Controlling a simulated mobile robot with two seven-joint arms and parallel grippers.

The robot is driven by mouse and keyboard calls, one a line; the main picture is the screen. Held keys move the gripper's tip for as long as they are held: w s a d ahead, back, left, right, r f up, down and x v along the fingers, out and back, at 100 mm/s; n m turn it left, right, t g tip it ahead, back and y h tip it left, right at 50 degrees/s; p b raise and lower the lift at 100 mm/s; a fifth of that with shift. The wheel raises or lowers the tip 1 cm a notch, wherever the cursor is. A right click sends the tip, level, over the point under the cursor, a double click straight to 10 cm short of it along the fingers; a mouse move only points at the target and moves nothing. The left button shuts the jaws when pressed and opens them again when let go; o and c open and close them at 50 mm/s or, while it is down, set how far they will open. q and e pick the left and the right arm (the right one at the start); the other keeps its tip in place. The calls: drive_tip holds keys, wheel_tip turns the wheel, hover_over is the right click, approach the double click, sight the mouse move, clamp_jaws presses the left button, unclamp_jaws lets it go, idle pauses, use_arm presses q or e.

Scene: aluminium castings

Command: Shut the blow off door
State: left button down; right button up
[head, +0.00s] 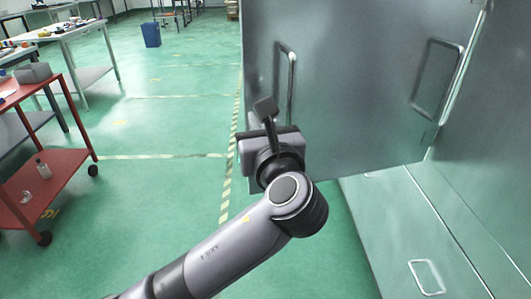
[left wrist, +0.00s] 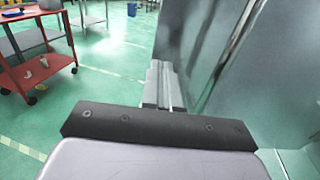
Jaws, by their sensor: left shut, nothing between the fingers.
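The blow off door is the large grey metal panel (head: 350,110) right of centre in the head view, standing at an angle to the cabinet. A long bar handle (head: 287,85) is near its left edge, and a second looped handle (head: 438,80) shows further right. My left gripper (head: 265,108) is shut and empty, in front of the panel's left edge, just left of and below the bar handle. I cannot tell whether it touches the door. In the left wrist view, the closed fingers (left wrist: 164,85) point along the grey panel (left wrist: 205,45). My right gripper is not in view.
Cabinet surfaces (head: 480,170) and a low panel with a small handle (head: 427,277) are at the right. A red cart (head: 45,175) stands at the left, with workbenches (head: 75,35) and a blue bin (head: 151,35) behind. Green floor between is clear.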

sight(250, 108)
use_arm(q)
drive_tip(key=shift+b+x, duration=0.7)
drive_tip(key=shift+x, duration=0.85)
